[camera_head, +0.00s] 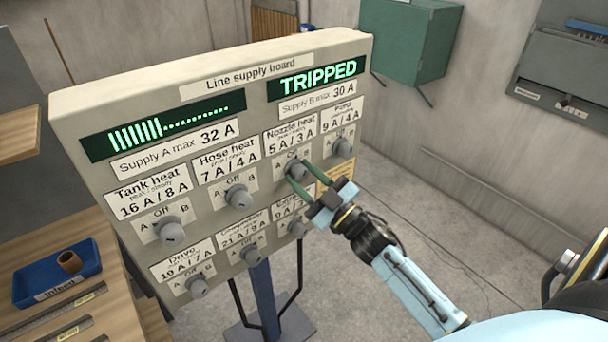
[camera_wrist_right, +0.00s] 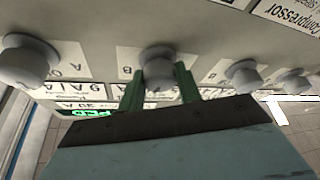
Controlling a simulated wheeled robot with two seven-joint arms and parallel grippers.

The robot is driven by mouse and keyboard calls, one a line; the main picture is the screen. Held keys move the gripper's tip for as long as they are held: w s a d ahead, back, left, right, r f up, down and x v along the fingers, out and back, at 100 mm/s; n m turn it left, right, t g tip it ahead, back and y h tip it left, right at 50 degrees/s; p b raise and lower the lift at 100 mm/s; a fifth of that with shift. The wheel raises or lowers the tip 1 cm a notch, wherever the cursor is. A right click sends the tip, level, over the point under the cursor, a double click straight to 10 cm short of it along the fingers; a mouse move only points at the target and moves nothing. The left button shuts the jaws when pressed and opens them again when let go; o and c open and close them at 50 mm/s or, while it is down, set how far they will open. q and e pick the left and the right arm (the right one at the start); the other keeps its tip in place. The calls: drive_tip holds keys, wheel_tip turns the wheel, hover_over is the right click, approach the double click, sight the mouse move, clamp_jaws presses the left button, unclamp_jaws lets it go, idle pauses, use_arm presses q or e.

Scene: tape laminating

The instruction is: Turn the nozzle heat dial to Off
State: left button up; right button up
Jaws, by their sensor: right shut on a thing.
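The nozzle heat dial (camera_head: 297,170) is a grey knob on the line supply board (camera_head: 88,160), under the label "Nozzle heat 5 A / 3 A". My right gripper (camera_head: 304,178) is at this dial, its green fingers on either side of the knob and shut on it. In the right wrist view the dial (camera_wrist_right: 158,64) sits between the fingertips (camera_wrist_right: 158,84). The fingers and hand hide part of the dial and its markings, so I cannot tell which setting it points to. My left gripper is not in view.
The supply B display (camera_head: 318,80) reads "TRIPPED"; the supply A display (camera_head: 165,127) shows green bars. A blue tray (camera_head: 45,287) stands at left.

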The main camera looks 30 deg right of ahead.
drive_tip(key=shift+n+g+y+p, duration=0.35)
drive_tip(key=shift+n+g+y, duration=0.05)
drive_tip(key=shift+n, duration=0.8)
drive_tip(key=shift+n+g+y+p, duration=0.3)
drive_tip(key=shift+n+g+y, duration=0.1)
drive_tip(key=shift+n, duration=0.8)
drive_tip(key=o, duration=1)
drive_tip(key=b+v, duration=0.3)
drive_tip(key=v, duration=1)
drive_tip(key=shift+s+d, duration=0.15)
